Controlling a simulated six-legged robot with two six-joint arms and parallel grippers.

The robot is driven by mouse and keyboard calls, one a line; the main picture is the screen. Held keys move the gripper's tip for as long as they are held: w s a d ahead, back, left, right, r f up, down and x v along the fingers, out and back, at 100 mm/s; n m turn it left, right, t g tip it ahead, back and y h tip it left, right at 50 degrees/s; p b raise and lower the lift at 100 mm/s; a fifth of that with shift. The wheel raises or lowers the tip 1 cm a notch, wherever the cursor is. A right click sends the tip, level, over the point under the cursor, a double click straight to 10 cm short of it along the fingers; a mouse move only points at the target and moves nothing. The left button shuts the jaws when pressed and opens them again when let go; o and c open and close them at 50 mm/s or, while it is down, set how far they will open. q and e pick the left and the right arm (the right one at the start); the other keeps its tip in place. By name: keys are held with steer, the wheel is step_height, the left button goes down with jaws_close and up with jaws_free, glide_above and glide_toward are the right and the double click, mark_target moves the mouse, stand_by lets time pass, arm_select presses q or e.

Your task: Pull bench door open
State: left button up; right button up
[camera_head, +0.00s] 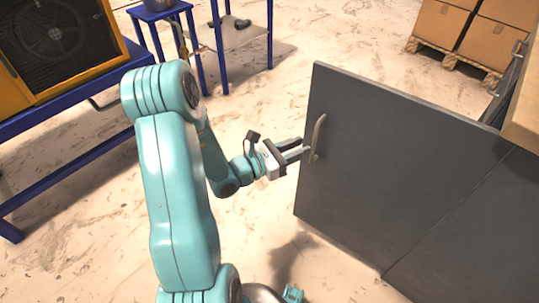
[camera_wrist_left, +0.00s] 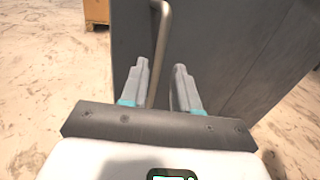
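The dark grey bench door (camera_head: 400,160) stands swung out from the bench, with floor visible behind its top edge. Its upright metal bar handle (camera_head: 317,135) is near the free left edge. My left gripper (camera_head: 304,149) is at the handle, pointing at the door face. In the left wrist view the handle (camera_wrist_left: 161,40) runs down between the two fingers of my left gripper (camera_wrist_left: 162,80). My right gripper is out of view.
The bench's wooden top (camera_head: 526,115) is at the right edge. Boxes on a pallet (camera_head: 455,62) stand at the back right. A blue-framed table (camera_head: 60,125) with an orange machine (camera_head: 60,40) is at the left. The floor left of the door is open.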

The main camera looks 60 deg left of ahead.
arm_select(q)
steer(key=s+p, duration=0.1)
steer(key=s, duration=0.9)
steer(key=shift+s+a, duration=0.35)
